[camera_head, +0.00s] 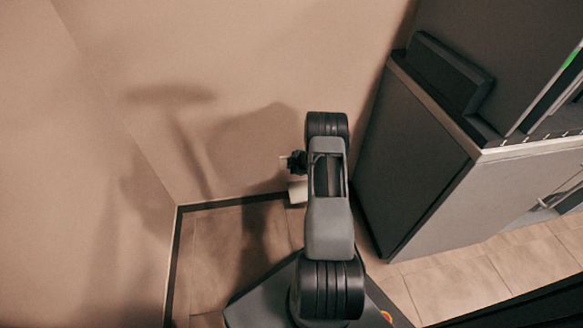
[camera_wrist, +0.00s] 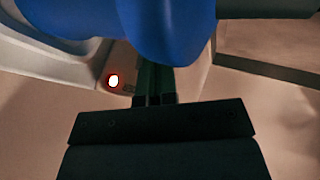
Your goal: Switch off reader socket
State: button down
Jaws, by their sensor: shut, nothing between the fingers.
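In the wrist view, a small round white light with a red rim (camera_wrist: 113,80) glows on a pale brownish surface, left of my gripper's fingers. It may be the socket's switch or lamp; its lettering and shape are too small to tell. My gripper (camera_wrist: 154,80) is shut and empty, its dark fingers close together just right of the light. I cannot tell whether they touch anything. A large smooth blue shape (camera_wrist: 170,30) covers the upper middle and hides what lies behind it. In the head view, a small whitish block (camera_head: 298,193) sits low at the wall, partly hidden by my arm.
A grey cabinet (camera_head: 415,160) stands close on the right, with a dark box (camera_head: 450,72) on top. Walls meet in a corner at the left, with dark skirting (camera_head: 235,201) along the floor. Tiled floor (camera_head: 455,285) is open at the lower right.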

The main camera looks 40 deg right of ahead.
jog(key=shift+w+d+r+p, duration=0.1)
jog(key=shift+w+r+p, duration=0.05)
jog(key=shift+w+p, duration=0.3)
jog(key=shift+s+r, duration=0.1)
jog(key=shift+r+p, duration=0.75)
jog(key=shift+p, duration=0.1)
jog(key=shift+f, duration=0.1)
